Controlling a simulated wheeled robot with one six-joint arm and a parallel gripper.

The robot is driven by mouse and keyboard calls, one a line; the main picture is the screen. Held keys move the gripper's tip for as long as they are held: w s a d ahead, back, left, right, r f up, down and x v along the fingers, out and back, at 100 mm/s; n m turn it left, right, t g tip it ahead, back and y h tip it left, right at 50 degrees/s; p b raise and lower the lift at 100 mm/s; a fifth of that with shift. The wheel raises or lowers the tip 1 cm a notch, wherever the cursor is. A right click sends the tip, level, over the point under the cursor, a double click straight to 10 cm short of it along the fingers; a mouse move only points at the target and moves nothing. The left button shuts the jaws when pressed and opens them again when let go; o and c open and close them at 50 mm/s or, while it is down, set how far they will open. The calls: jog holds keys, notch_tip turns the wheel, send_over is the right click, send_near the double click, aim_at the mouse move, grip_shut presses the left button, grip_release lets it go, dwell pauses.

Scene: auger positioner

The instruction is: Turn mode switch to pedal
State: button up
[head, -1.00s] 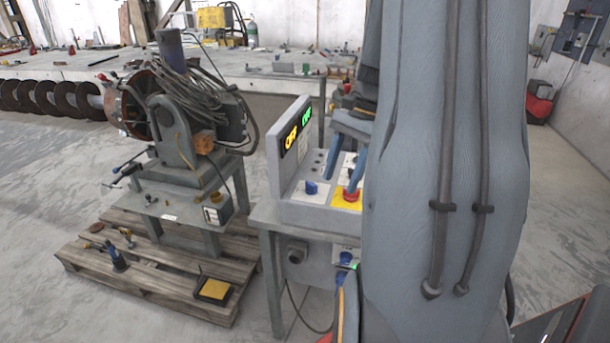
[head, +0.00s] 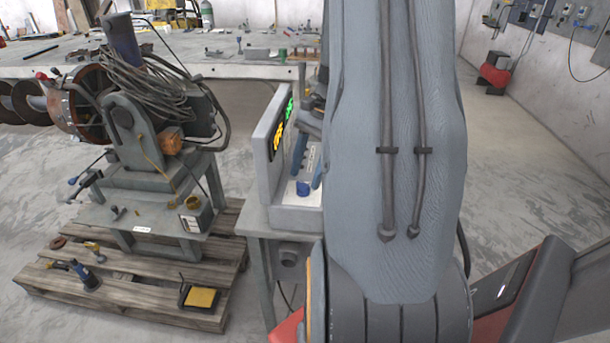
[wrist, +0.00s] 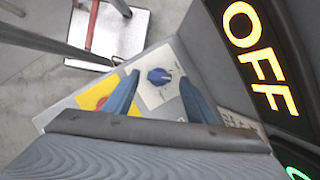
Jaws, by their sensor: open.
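The mode switch appears to be the blue knob (wrist: 158,77) on a pale square plate (wrist: 150,97) of the control panel. It also shows in the head view (head: 303,188), partly behind my arm. A pale pointer mark is on the knob, but its label is too small to read. My gripper (wrist: 159,82) is open, with one blue finger on each side of the knob in the wrist view. In the head view my gripper (head: 307,177) is just above the knob. I see no clear contact.
A yellow plate (wrist: 97,95) lies beside the knob's plate. The upright display (wrist: 262,60) reads OFF in orange, with green letters below, close on the right. A wooden pallet (head: 130,295) with a machine stands left of the panel. Open floor (head: 510,160) lies to the right.

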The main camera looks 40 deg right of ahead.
aim_at(303, 188)
jog(key=shift+x, duration=1)
jog(key=shift+c, duration=0.2)
jog(key=shift+s+d, duration=0.1)
jog(key=c, duration=1)
jog(key=shift+m+p, duration=0.3)
jog(key=shift+p, duration=0.05)
jog(key=m+t+p, duration=0.1)
jog(key=m, duration=0.1)
jog(key=m+t+p, duration=0.1)
jog(key=m, duration=0.1)
jog(key=shift+s+r+m, duration=0.1)
jog(key=shift+s+m, duration=0.1)
jog(key=shift+m, duration=0.1)
jog(key=m, duration=0.2)
jog(key=m+t+h+p, duration=0.1)
jog(key=m, duration=0.2)
jog(key=shift+t+h, duration=0.3)
